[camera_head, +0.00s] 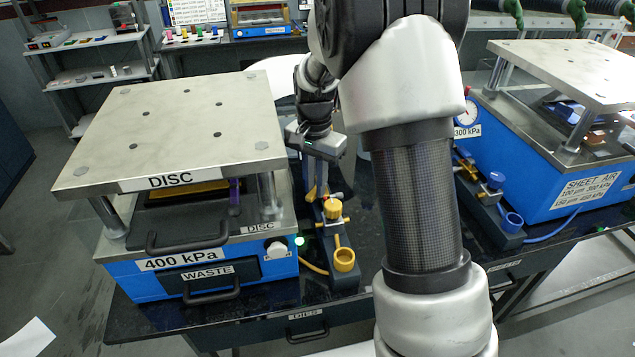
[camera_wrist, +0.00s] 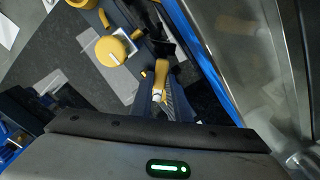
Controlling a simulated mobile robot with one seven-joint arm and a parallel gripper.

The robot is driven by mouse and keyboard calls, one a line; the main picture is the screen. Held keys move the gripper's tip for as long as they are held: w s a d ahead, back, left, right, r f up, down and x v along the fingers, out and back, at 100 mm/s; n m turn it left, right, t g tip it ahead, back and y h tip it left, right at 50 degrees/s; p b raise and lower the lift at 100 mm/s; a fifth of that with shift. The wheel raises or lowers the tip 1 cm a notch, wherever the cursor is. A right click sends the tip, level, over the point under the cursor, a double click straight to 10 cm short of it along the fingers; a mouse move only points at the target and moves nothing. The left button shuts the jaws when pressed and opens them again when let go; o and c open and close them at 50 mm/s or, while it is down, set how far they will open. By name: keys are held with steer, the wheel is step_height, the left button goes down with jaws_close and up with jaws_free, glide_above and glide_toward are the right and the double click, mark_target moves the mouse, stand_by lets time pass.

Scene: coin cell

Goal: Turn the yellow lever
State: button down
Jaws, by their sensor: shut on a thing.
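The yellow lever (camera_head: 311,193) is on the dark valve block beside the DISC press, partly hidden by my gripper (camera_head: 319,180). In the wrist view the lever (camera_wrist: 161,72) shows as a yellow bar reaching down to my gripper (camera_wrist: 166,97). My gripper is shut on the lever from above; the exact finger contact is hard to see. A round yellow knob (camera_head: 332,209) stands in front of the lever on the same block and also shows in the wrist view (camera_wrist: 111,50).
The DISC press (camera_head: 190,190) stands close on the left. A yellow ring cup (camera_head: 344,260) is at the block's front. A second valve block with a blue knob (camera_head: 496,181) and the SHEET AIR press (camera_head: 560,160) are on the right. My arm hides the middle.

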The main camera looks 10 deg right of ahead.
steer(key=shift+w+a+m, duration=0.15)
steer(key=shift+w+m, duration=0.05)
steer(key=shift+m, duration=0.6)
steer(key=c, duration=1.7)
jaws_free()
